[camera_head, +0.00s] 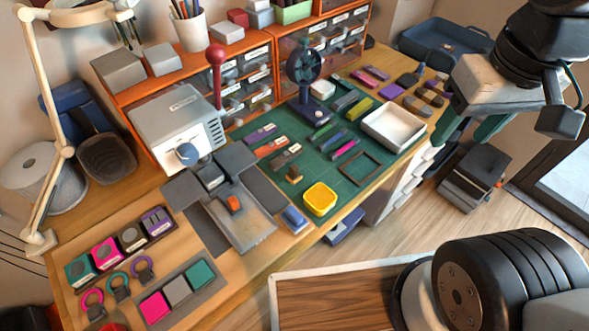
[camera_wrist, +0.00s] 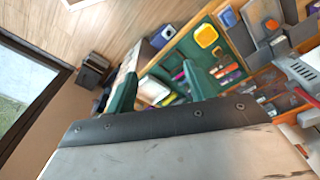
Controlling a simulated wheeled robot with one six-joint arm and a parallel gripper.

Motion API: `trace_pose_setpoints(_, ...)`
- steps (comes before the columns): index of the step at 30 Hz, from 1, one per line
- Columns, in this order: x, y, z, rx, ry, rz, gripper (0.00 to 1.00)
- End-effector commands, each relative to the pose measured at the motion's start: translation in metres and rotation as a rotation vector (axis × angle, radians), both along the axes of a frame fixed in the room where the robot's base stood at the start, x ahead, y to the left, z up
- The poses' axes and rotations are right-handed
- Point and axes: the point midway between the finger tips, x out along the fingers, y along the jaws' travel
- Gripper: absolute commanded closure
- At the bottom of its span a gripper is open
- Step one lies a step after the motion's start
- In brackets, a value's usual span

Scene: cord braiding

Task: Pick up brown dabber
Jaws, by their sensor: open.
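My gripper (camera_head: 461,138) is at the upper right in the head view, beyond the right end of the workbench. Its two green fingers are apart with nothing between them, and they also show in the wrist view (camera_wrist: 163,82). A small brown upright piece (camera_head: 294,174) stands on the green mat (camera_head: 330,178), left of the yellow dish.
A white tray (camera_head: 369,137) sits near the mat's right front edge. The yellow dish (camera_head: 320,199) also shows in the wrist view (camera_wrist: 206,36). A small dark fan (camera_head: 305,70) stands at the back, before orange drawer units. Open wooden floor lies in front of the bench.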

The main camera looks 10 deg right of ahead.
Motion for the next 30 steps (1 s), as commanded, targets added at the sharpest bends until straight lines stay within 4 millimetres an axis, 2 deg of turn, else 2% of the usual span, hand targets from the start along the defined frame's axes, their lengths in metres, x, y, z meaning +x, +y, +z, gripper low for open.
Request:
trace_pose_setpoints(13, 0.000, 0.000, 0.000, 0.000, 0.000, 0.000, 0.46)
trace_pose_setpoints(14, 0.000, 0.000, 0.000, 0.000, 0.000, 0.000, 0.55)
trace_pose_setpoints(17, 0.001, 0.004, -0.002, 0.000, 0.012, 0.019, 0.55)
trace_pose_setpoints(23, 0.017, 0.022, -0.026, -0.008, 0.155, 0.109, 0.55)
trace_pose_setpoints(30, 0.066, 0.065, -0.073, -0.035, 0.285, 0.263, 0.55)
